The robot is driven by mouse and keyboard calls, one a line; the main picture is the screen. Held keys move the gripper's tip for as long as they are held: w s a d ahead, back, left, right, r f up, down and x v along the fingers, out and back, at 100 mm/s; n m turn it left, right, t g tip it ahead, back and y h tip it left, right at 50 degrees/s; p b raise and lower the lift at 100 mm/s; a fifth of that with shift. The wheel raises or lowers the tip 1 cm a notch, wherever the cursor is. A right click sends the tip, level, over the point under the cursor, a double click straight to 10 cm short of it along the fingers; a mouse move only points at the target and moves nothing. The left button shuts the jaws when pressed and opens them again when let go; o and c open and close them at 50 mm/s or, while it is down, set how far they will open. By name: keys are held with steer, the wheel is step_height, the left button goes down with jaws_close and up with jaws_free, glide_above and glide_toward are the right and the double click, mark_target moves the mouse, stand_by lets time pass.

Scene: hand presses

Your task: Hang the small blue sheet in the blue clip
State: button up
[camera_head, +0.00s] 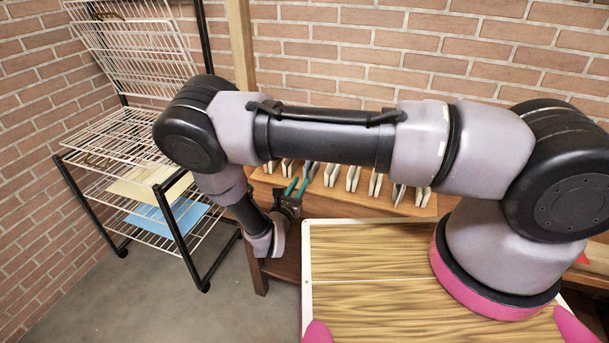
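A small blue sheet (168,216) lies on a lower wire shelf of the rack at the left, partly seen through the wires. My gripper (303,181) is in the middle, well to the right of the sheet, in front of a wooden bench. Its two teal fingers stand apart, with nothing visible between them. Behind it, a row of several pale and dark clip-like pieces (353,178) stands on the bench. I cannot make out a blue clip among them; my arm hides part of that row.
The wire drying rack (110,137) has black posts and open shelves; a cream sheet (150,184) lies above the blue one. The wooden bench (268,177) stands by the brick wall. Grey floor (150,285) is clear in front of the rack. A wood-grain board (385,290) is nearest.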

steer(key=shift+x, duration=2.35)
jaws_close()
steer(key=shift+r, duration=0.1)
step_height(320, 180, up, 7)
steer(key=shift+s+r, duration=0.1)
steer(key=shift+r, duration=0.05)
